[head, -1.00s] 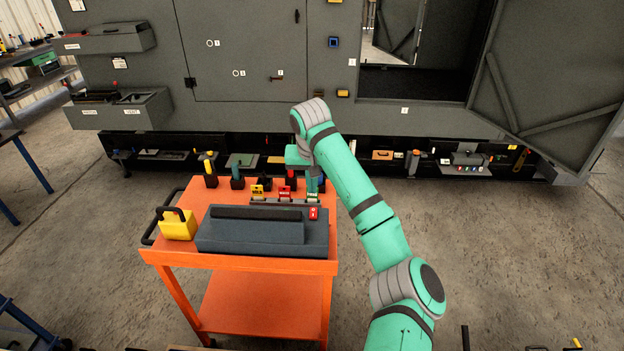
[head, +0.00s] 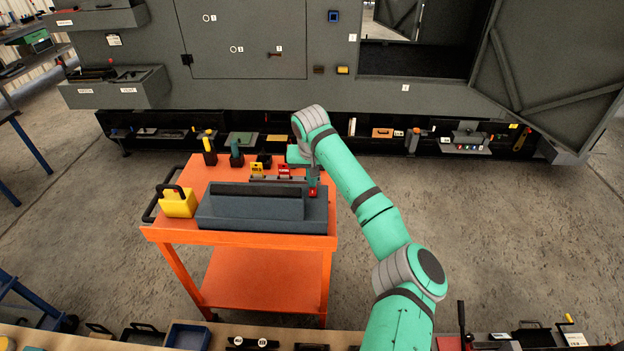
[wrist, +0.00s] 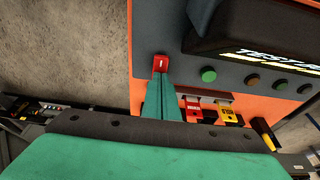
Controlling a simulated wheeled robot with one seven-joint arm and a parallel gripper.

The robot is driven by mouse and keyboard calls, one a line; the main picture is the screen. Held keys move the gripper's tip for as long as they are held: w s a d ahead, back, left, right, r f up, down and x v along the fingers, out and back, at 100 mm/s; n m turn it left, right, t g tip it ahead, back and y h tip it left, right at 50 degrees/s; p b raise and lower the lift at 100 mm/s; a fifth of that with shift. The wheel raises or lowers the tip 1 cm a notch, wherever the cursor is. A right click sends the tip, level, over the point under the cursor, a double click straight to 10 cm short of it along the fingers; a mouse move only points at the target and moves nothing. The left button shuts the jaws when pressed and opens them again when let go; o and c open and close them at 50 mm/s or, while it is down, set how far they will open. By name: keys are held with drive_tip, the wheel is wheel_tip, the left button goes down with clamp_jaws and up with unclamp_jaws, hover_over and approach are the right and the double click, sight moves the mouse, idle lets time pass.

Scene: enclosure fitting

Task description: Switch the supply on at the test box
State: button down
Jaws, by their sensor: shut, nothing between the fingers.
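The test box (head: 262,226) is a dark grey-blue case on the orange trolley, and its grey panel (wrist: 155,25) fills the upper middle of the wrist view. A small red switch (head: 313,193) sits at its right end. In the wrist view the red switch (wrist: 160,63) shows a white mark; its lower part is hidden by my fingers. My gripper (head: 313,182) is shut and empty, its teal fingertips (wrist: 161,76) right at the switch's edge. I cannot tell if they touch it. A green round lamp or button (wrist: 208,75) and darker ones line the panel.
Red and yellow tagged pieces (wrist: 226,110) stand close beside my fingers, behind the box. A yellow padlock-shaped case (head: 178,203) stands on the trolley (head: 160,235) at left. A large grey enclosure (head: 130,60) stands behind. Floor is free right of the trolley.

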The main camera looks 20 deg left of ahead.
sight(312, 192)
drive_tip(key=shift+w+f, duration=0.1)
drive_tip(key=shift+f, duration=0.15)
drive_tip(key=shift+s+d+f, duration=0.1)
drive_tip(key=shift+s+d, duration=0.1)
drive_tip(key=shift+s, duration=0.65)
wheel_tip(312, 192, up, 4)
drive_tip(key=shift+r, duration=0.15)
drive_tip(key=s+d+r, duration=0.1)
drive_tip(key=s+r, duration=0.4)
drive_tip(key=r, duration=0.3)
drive_tip(key=shift+d+r, duration=0.25)
drive_tip(key=shift+r, duration=0.15)
